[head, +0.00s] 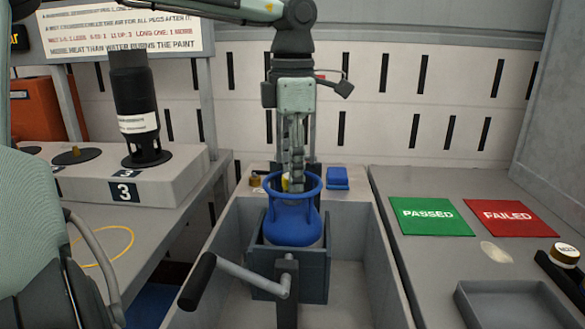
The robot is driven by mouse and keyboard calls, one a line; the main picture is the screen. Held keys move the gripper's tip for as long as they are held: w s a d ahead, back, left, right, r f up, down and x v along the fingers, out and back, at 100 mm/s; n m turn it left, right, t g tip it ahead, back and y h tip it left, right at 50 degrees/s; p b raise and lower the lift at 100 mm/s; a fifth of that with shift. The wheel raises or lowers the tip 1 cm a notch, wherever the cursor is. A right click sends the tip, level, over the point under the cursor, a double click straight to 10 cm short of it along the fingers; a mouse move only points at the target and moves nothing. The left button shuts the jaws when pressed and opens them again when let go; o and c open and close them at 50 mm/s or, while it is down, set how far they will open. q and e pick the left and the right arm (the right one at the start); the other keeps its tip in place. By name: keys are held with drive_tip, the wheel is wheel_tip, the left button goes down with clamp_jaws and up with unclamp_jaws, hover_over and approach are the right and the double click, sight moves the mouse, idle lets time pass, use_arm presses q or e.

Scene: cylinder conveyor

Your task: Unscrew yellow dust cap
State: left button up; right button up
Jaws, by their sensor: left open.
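A blue gas cylinder (291,225) stands upright in a dark clamp holder (310,268) in the middle. It has an open ring collar at its top. A small bit of the yellow dust cap (285,184) shows inside the collar; the rest is hidden behind my left gripper. My left gripper (297,182) points straight down from above, its fingers reaching into the collar at the cap. It is open; whether a finger touches the cap, I cannot tell. My right gripper is not in view.
A crank handle (236,275) sticks out in front of the holder. A blue block (337,178) lies behind the cylinder. On the right bench are a green PASSED mat (431,217), a red FAILED mat (511,217) and a grey tray (513,304). A black cylinder (134,105) stands at left.

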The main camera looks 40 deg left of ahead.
use_arm(q)
clamp_jaws()
drive_tip(key=shift+f+n+b, duration=0.15)
drive_tip(key=shift+n+b, duration=0.4)
drive_tip(key=shift+n, duration=0.45)
drive_tip(key=n+b, duration=0.1)
drive_tip(key=n, duration=0.2)
drive_tip(key=shift+r+n, duration=0.2)
drive_tip(key=shift+n, duration=0.4)
unclamp_jaws()
